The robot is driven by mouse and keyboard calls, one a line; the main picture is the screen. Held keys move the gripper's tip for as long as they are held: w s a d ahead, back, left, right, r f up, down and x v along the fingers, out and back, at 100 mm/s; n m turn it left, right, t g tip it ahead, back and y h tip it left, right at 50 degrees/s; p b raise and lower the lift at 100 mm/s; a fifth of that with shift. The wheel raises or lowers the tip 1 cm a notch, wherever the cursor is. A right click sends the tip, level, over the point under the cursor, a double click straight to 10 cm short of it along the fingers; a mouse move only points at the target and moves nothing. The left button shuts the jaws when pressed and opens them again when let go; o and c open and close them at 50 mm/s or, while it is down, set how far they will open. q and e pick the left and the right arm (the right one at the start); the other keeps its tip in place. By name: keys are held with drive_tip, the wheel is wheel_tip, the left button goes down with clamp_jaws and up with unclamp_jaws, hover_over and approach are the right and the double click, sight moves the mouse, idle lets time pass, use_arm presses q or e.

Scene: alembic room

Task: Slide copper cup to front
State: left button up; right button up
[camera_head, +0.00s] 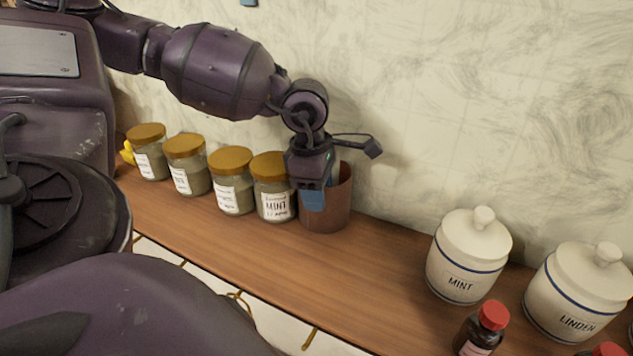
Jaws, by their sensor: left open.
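The copper cup (338,211) stands upright on the wooden shelf, close to the wall and just right of the row of jars. My left gripper (314,197) reaches down from above at the cup's left side. It is open, with a blue-grey finger in front of the cup's near wall. The gripper hides the left part of the cup's rim, and I cannot tell whether a finger touches the cup. My right gripper is not in view.
Several glass jars with golden lids stand left of the cup, the closest labelled mint (274,190). White canisters (468,257) and a red-capped brown bottle (480,331) stand at the right. The wooden shelf (262,260) is clear in front of the cup.

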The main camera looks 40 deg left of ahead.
use_arm(q)
clamp_jaws()
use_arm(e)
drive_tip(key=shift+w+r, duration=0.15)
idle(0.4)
